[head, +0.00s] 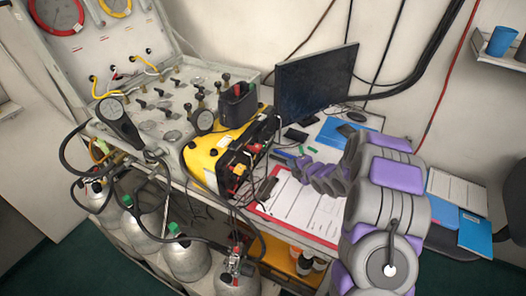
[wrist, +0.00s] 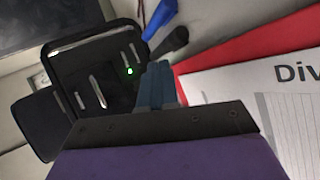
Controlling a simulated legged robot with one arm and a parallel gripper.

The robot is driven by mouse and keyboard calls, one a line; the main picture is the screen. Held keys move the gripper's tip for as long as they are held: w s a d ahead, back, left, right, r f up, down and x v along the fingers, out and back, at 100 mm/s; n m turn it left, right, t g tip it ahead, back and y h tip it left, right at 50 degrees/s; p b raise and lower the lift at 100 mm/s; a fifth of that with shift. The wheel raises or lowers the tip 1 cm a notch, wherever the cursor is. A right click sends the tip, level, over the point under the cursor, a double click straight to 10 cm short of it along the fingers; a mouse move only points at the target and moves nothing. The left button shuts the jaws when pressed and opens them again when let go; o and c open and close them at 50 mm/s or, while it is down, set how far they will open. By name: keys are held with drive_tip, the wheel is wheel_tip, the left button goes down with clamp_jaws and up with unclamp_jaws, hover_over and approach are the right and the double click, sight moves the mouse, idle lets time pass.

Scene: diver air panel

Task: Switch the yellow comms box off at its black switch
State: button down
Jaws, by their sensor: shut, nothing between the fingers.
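The yellow comms box (head: 205,152) sits on the bench in front of the valve panel in the head view. Its dark front with small red and yellow parts faces right, toward my arm. The black switch is too small to make out there. My gripper (head: 269,184) is beside the box's front, at the clipboard's left end. In the wrist view my gripper's blue-grey fingers (wrist: 157,84) are together and empty. Beyond them is a black slotted unit (wrist: 92,72) with a lit green light; I cannot tell whether it belongs to the box. No yellow shows there.
A red clipboard (head: 262,210) with paper lies below my wrist. Pens (head: 284,155) lie near the gripper. A monitor (head: 316,82) stands behind. Gas cylinders (head: 187,258) and looping hoses crowd the bench's front left.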

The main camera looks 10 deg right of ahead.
sight(261, 153)
drive_tip(key=shift+w+f, duration=0.1)
drive_tip(key=shift+f, duration=0.2)
drive_tip(key=shift+a, duration=0.15)
drive_tip(key=shift+n, duration=0.3)
drive_tip(key=w+a, duration=0.1)
drive_tip(key=a, duration=0.1)
drive_tip(key=w+a, duration=0.1)
drive_tip(key=a, duration=0.1)
drive_tip(key=w+a, duration=0.2)
drive_tip(key=shift+r, duration=0.4)
drive_tip(key=shift+w+a+r, duration=0.15)
drive_tip(key=shift+w+a, duration=0.25)
drive_tip(key=shift+a, duration=0.2)
drive_tip(key=shift+w+a, duration=0.1)
drive_tip(key=shift+a, duration=0.05)
idle(1.2)
drive_tip(key=shift+w+a+r, duration=0.1)
drive_tip(key=shift+a+r, duration=0.05)
drive_tip(key=shift+a, duration=0.05)
drive_tip(key=shift+w+a, duration=0.15)
drive_tip(key=shift+a, duration=0.05)
idle(0.7)
drive_tip(key=shift+d, duration=0.15)
drive_tip(key=shift+s+d+b, duration=0.3)
drive_tip(key=shift+s+d, duration=0.1)
drive_tip(key=shift+d, duration=0.05)
